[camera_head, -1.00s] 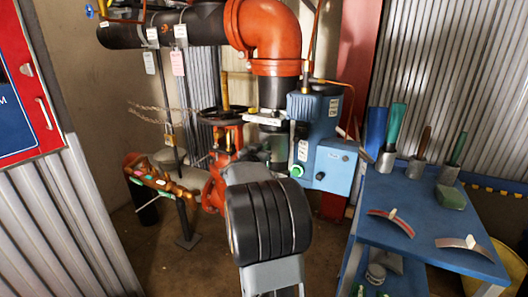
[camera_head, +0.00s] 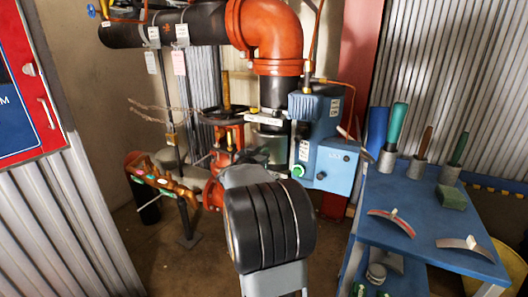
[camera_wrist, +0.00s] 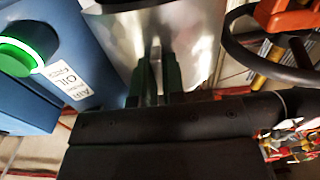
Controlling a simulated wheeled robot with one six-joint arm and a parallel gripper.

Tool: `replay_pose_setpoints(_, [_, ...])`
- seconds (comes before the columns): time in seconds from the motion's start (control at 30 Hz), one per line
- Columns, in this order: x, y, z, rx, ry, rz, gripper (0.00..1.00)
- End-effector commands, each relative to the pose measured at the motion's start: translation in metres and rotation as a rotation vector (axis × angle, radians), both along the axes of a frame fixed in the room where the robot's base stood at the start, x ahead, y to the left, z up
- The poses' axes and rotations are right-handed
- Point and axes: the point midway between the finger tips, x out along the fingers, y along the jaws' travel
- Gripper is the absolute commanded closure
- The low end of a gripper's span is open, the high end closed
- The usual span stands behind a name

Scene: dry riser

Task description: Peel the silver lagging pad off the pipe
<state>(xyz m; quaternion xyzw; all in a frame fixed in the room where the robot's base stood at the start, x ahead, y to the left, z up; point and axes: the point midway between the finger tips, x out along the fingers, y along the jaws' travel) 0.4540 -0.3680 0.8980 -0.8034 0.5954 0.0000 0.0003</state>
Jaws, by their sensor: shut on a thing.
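The silver lagging pad (camera_wrist: 195,30) is a smooth curved metal sheet at the top middle of the wrist view. My gripper (camera_wrist: 158,80) points at it, its two dark fingers close together over its front. The gripper is shut on a narrow upright grey tab (camera_wrist: 156,50) at the pad's face. Whether the pad sits flush on the pipe cannot be told. In the head view the pipe (camera_head: 273,93) drops from an orange elbow.
A blue box (camera_head: 335,165) with a green-ringed button (camera_wrist: 22,50) stands close right of the pipe. A dark handwheel (camera_wrist: 270,60) is near the gripper. A blue bench (camera_head: 375,250) at right holds tools and two curved pieces with tabs (camera_head: 391,222).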

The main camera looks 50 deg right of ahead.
Motion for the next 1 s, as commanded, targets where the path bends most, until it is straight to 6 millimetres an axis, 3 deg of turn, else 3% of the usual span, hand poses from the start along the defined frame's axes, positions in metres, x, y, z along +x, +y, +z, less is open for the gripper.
replay_pose_setpoints(0.6, [-0.015, 0.05, 0.002, -0.001, -0.001, 0.002, 1.0])
replay_pose_setpoints(1.0, [-0.019, 0.063, 0.0, -0.001, 0.0, 0.0, 1.0])
